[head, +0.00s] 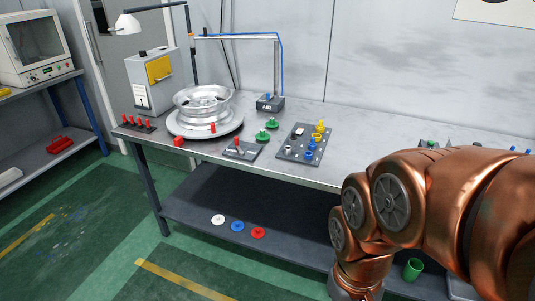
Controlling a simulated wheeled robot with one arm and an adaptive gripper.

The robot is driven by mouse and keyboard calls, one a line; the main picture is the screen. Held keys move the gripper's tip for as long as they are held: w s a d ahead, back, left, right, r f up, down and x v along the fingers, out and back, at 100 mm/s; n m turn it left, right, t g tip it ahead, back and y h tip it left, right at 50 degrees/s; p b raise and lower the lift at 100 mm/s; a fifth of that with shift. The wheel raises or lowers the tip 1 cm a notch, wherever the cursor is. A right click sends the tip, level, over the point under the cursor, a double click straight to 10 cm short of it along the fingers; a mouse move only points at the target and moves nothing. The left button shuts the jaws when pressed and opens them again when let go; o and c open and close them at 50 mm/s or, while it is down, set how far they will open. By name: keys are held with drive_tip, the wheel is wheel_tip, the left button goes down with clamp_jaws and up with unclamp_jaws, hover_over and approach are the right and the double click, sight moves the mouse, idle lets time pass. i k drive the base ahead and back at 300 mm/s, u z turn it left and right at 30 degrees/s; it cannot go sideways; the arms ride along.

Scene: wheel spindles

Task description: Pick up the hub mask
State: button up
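I cannot tell for sure which object is the hub mask. Three small flat round pieces, a white one (218,219), a blue one (237,226) and a red one (258,232), lie in a row on the dark lower shelf. Two green round pieces with raised middles, one in front (262,136) and one behind (271,123), stand on the tabletop. A silver wheel rim (203,98) lies flat on a round metal plate (190,130) at the table's left. My copper arm fills the lower right; my gripper is outside the view, below the bottom edge.
The grey workbench (345,110) also holds a dark plate with blue and yellow pegs (282,151), a small dark fixture (242,150), a red-peg rack (138,124) and a grey box (150,82). A green cup (413,269) is low right. Green floor in front is clear.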

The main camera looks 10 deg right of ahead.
sight(262, 136)
drive_tip(key=u, duration=1.35)
drive_tip(key=i, duration=1.45)
drive_tip(key=z, duration=0.4)
drive_tip(key=i, duration=1)
drive_tip(key=z, duration=1.2)
drive_tip(key=i, duration=0.3)
drive_tip(key=z, duration=0.15)
